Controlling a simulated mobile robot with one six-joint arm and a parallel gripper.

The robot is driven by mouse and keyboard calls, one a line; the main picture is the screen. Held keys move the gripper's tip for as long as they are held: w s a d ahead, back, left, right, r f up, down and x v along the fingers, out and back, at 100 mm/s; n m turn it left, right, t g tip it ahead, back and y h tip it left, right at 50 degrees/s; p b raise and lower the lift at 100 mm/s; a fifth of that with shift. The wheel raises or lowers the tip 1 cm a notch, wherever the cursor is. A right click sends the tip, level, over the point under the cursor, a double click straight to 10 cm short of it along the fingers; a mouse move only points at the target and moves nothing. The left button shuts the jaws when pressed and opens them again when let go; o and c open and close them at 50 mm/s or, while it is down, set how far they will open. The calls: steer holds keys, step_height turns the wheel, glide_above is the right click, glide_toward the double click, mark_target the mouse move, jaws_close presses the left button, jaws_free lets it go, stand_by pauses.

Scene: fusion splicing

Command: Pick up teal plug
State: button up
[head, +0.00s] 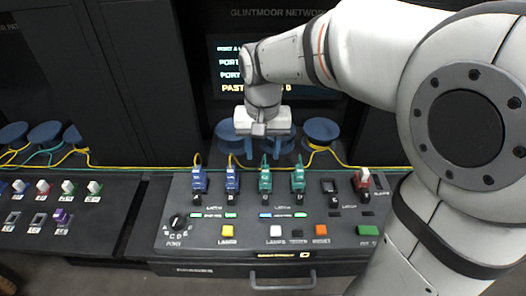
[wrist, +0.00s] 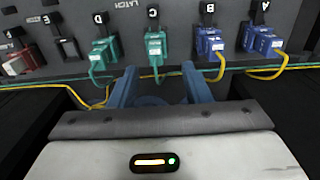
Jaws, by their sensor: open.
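Two teal plugs are seated upright on the sloped panel. One teal plug (head: 265,180) is at port C and also shows in the wrist view (wrist: 155,46). The other teal plug (head: 297,180) is at port D, also in the wrist view (wrist: 103,50). My gripper (head: 261,131) is above the back edge of the panel, behind the plugs and apart from them. In the wrist view two blue prongs, apparently my fingers (wrist: 159,82), stand apart with no plug between them.
Blue plugs (head: 199,180) (head: 231,181) sit at ports A and B, left of the teal ones. A red-and-white plug (head: 362,180) is at the right. Yellow and teal cables run along the panel's back edge, near blue spools (head: 321,129). A second panel (head: 95,212) stands left.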

mark_target(265, 168)
steer(key=f, duration=0.7)
steer(key=shift+w+d+f+p, duration=0.15)
steer(key=shift+d+f+p, duration=0.1)
steer(key=shift+d+p, duration=0.15)
steer(key=shift+c, duration=0.5)
steer(key=c, duration=0.8)
steer(key=shift+c, duration=0.2)
